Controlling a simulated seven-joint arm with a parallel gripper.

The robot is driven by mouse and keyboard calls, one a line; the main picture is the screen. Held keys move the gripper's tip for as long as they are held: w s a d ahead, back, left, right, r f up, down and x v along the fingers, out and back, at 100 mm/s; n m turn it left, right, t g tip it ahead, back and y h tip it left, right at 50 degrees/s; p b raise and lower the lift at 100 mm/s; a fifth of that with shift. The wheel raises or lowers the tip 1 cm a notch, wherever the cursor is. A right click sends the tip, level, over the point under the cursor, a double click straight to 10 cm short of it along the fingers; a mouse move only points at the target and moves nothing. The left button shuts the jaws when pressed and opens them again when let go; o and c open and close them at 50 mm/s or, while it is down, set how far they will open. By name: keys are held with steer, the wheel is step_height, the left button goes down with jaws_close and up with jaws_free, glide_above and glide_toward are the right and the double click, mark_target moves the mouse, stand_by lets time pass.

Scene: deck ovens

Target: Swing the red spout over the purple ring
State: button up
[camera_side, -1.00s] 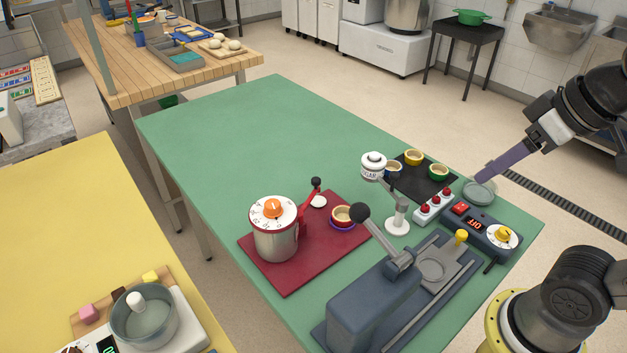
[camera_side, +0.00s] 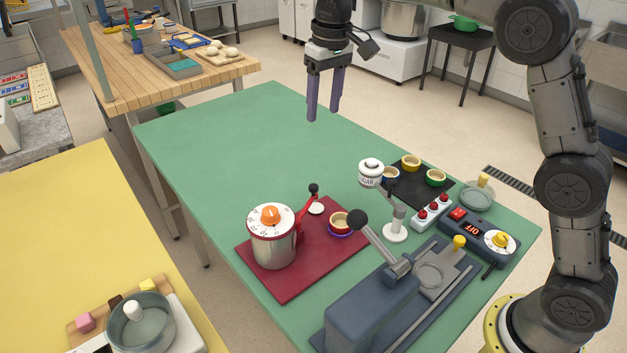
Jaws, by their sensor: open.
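The red spout (camera_side: 306,211) sticks out from the right side of a steel pot (camera_side: 273,248) with a white numbered dial and orange knob. The spout slants up to a black ball (camera_side: 314,188), near a small white disc (camera_side: 316,208). My gripper (camera_side: 324,112) is open and empty, fingers down, high above the green table's far side.
A grey press with a black-balled lever (camera_side: 374,240) stands in front. Switches, a dial box (camera_side: 480,234) and cups on a black mat lie right. The green table's (camera_side: 225,140) far left is clear.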

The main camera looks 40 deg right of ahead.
steer(key=g, duration=0.1)
glide_above(313, 185)
step_height(313, 185, down, 6)
step_height(313, 185, down, 14)
steer(key=shift+s+r, duration=0.1)
steer(key=shift+r, duration=0.05)
jaws_close()
stand_by(0.4)
steer(key=shift+r, duration=0.1)
stand_by(1.0)
